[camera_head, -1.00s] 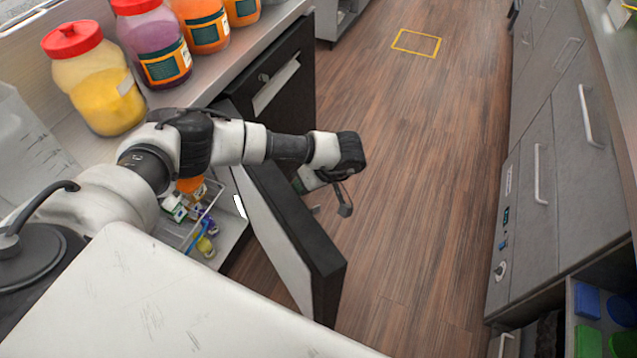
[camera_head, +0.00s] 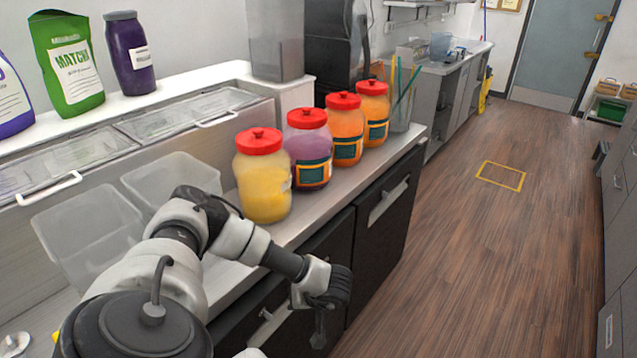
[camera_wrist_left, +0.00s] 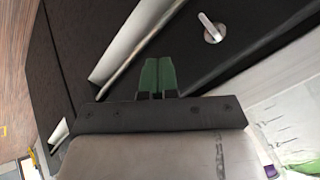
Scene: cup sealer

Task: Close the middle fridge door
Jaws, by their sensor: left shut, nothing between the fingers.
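The middle fridge door (camera_head: 334,248) is a dark panel under the counter in the head view. Its visible upper part looks in line, or nearly so, with the neighbouring front; my arm and the frame edge hide the rest, so I cannot tell whether it is fully shut. My left gripper (camera_head: 318,338) hangs in front of the dark fronts, shut and empty. In the left wrist view, the gripper's green fingers (camera_wrist_left: 157,77) are together, close to a dark front (camera_wrist_left: 225,55); contact is unclear. My right gripper is out of view.
The far fridge door (camera_head: 390,215) is closed. Lidded jars (camera_head: 264,178) stand on the counter above, beside clear bins (camera_head: 90,237). Wooden floor (camera_head: 470,260) lies free to the right, with grey cabinets (camera_head: 620,190) beyond.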

